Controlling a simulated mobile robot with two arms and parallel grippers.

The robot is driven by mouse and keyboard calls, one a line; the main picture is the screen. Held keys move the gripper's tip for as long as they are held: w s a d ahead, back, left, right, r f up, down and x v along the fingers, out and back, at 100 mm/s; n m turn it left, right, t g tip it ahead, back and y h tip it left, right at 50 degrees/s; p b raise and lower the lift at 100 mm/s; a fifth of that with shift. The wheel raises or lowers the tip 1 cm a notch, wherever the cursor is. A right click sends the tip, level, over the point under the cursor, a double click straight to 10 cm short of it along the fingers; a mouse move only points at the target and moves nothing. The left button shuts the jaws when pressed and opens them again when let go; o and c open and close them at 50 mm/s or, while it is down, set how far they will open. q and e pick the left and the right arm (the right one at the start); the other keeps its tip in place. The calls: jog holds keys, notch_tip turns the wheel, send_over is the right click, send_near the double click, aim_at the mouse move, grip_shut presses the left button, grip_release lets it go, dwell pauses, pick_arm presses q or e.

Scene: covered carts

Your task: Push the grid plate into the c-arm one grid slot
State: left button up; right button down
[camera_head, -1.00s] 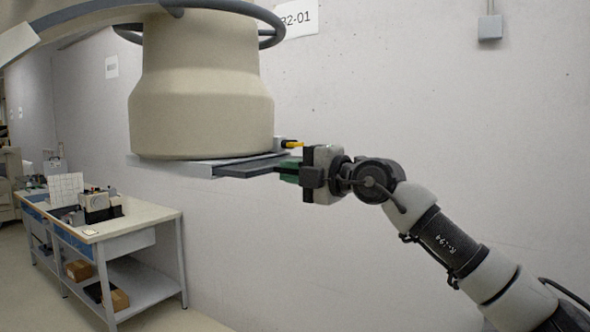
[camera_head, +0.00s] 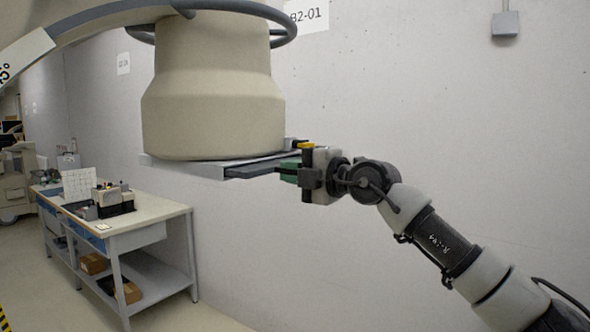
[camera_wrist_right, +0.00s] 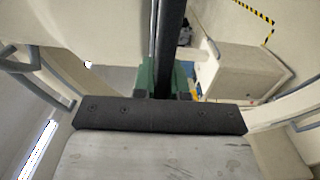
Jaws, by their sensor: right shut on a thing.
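The c-arm's beige drum-shaped housing (camera_head: 214,105) hangs at the upper left in the head view, with a flat light-grey slot frame (camera_head: 190,169) under it. The dark grid plate (camera_head: 250,171) lies about level, partly inside this frame, its outer part sticking out to the right. My right gripper (camera_head: 300,174) is shut on the plate's green handle (camera_head: 286,178), just right of the housing. In the right wrist view the dark plate (camera_wrist_right: 170,40) runs away edge-on from the right gripper (camera_wrist_right: 164,92). The plate's inner end is hidden. My left gripper is not in view.
A yellow-topped part (camera_head: 306,146) shows by the gripper. A blue-grey ring rail (camera_head: 285,30) circles the housing's top. A workbench (camera_head: 155,212) with several items stands at the lower left. A plain wall (camera_head: 430,90) is behind; the space below the plate is open.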

aim_at(272, 165)
jog(key=shift+p+x, duration=1.85)
jog(key=shift+x, duration=0.4)
jog(key=c, duration=1.1)
grip_release()
jog(key=shift+a+r, duration=0.1)
jog(key=shift+a, duration=0.05)
jog(key=shift+s+d+f+b, duration=0.3)
jog(key=shift+d+b, duration=0.1)
jog(key=shift+b, duration=0.15)
jog(key=b+v, duration=0.6)
jog(key=v, duration=0.4)
jog(key=shift+r, duration=0.25)
jog(key=shift+f, duration=0.1)
